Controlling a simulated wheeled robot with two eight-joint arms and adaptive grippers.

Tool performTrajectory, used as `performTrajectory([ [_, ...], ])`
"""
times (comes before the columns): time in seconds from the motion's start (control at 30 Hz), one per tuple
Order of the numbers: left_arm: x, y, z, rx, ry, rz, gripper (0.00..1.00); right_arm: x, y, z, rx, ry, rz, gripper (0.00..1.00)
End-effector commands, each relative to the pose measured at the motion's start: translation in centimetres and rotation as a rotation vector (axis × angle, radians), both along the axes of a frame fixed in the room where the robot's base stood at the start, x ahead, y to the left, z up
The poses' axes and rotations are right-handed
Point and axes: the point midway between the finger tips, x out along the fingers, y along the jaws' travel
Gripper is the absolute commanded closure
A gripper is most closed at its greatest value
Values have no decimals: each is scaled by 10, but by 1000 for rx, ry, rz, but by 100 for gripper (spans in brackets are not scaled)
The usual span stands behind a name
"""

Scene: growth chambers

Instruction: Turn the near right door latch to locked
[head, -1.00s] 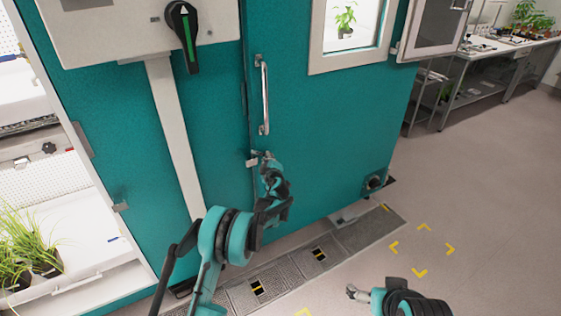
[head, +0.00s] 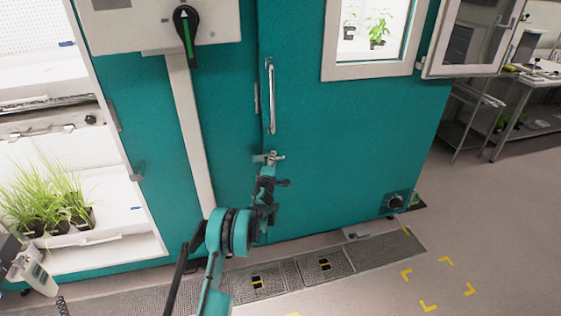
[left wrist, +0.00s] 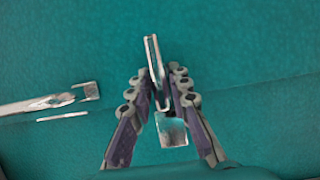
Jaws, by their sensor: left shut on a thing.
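The near right door latch (head: 275,156) is a small silver lever at the left edge of the teal chamber door (head: 330,150), below the long door handle (head: 271,95). In the head view it points right, roughly level, over the door. My left gripper (head: 268,168) is at the latch from just below. In the left wrist view the latch (left wrist: 153,55) is a narrow metal bar between the fingertips of my left gripper (left wrist: 158,80), with a square metal plate (left wrist: 171,130) at its lower end. The gripper is shut on the latch. My right gripper is out of view.
A black rotary switch (head: 187,35) with a green stripe is above left. An open chamber (head: 60,180) with grassy plants stands left. Floor grates (head: 325,263) run along the base. The floor at right is clear around yellow corner marks (head: 428,306).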

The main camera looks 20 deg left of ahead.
Motion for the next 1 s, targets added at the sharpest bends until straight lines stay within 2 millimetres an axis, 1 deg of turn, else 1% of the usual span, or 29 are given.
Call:
performTrajectory([
  [0.1,0,3,0,-5,-3,1,100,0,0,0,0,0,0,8],
  [0.4,0,3,0,-5,-4,0,100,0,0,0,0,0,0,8],
  [0.43,0,3,0,-5,-4,0,77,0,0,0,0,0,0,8],
  [0.5,0,3,0,-5,-4,0,60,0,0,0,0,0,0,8],
  [0.83,-2,2,0,-5,-3,0,60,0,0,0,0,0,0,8],
  [0.93,-10,0,0,-5,-4,0,60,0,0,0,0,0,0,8],
  [1.0,-22,-3,0,-5,-4,0,60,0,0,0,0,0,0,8],
])
